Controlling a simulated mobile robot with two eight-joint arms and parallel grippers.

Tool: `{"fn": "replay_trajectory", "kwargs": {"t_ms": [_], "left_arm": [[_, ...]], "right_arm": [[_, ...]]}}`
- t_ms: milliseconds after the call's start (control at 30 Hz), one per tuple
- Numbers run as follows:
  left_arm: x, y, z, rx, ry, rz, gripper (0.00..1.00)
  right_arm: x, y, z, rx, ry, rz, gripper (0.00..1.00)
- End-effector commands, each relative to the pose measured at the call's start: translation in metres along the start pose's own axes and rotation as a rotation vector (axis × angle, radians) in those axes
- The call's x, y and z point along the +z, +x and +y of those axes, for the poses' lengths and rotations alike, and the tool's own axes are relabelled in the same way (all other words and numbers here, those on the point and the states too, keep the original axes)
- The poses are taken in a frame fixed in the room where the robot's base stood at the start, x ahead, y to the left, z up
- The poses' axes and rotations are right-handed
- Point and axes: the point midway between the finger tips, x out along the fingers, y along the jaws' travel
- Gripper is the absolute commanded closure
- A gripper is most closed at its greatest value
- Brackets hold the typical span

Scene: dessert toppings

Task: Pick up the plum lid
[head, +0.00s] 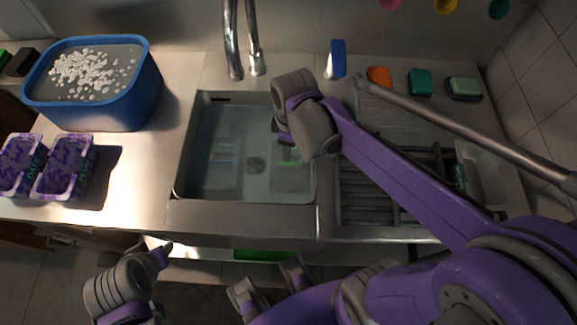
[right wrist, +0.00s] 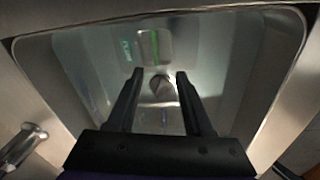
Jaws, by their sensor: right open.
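My right gripper (right wrist: 160,73) points down over the water-filled sink (head: 196,150), with its two black fingers apart and nothing between them. In the head view my own wrist hides it. Two pale, see-through flat pieces lie in the sink. In the right wrist view, one with a green stripe (right wrist: 150,47) lies beyond the fingertips; the other, with faint blue-violet marks (right wrist: 165,120), shows between the fingers. I cannot tell from colour which is the plum lid.
A blue tub (head: 125,108) with white foam stands at the back left. Two purple-patterned packs (head: 62,168) sit in front of it. A dish rack (head: 415,200) stands right of the sink, below my right arm. The faucet (head: 233,45) rises behind the sink. Sponges (head: 420,82) line the back right.

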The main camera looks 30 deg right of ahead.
Motion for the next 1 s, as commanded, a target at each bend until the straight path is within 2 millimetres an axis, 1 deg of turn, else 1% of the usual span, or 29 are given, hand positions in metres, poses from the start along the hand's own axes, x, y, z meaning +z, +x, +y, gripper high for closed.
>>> {"fn": "replay_trajectory", "kwargs": {"t_ms": [33, 100, 233, 500, 733, 900, 1000], "left_arm": [[0.003, 0.005, 0.000, 0.000, 0.000, -0.002, 0.50], [0.005, 0.007, 0.000, 0.000, 0.000, -0.003, 0.50], [0.006, 0.009, 0.000, 0.000, 0.000, -0.004, 0.50], [0.010, 0.015, 0.000, 0.000, 0.000, -0.006, 0.50], [0.011, 0.016, 0.000, 0.000, 0.000, -0.007, 0.50], [0.014, 0.020, 0.000, 0.000, 0.000, -0.008, 0.50], [0.015, 0.021, 0.000, 0.000, 0.000, -0.009, 0.50]], "right_arm": [[-0.003, 0.009, 0.007, -0.022, -0.056, -0.017, 0.49], [-0.004, 0.014, 0.013, -0.047, -0.123, -0.033, 0.49], [-0.005, 0.024, 0.018, -0.071, -0.188, -0.047, 0.49], [-0.003, 0.065, 0.015, -0.074, -0.198, -0.048, 0.49], [-0.002, 0.083, 0.015, -0.073, -0.196, -0.047, 0.49], [0.000, 0.109, 0.014, -0.073, -0.196, -0.047, 0.49], [0.000, 0.121, 0.013, -0.072, -0.196, -0.047, 0.49]]}}
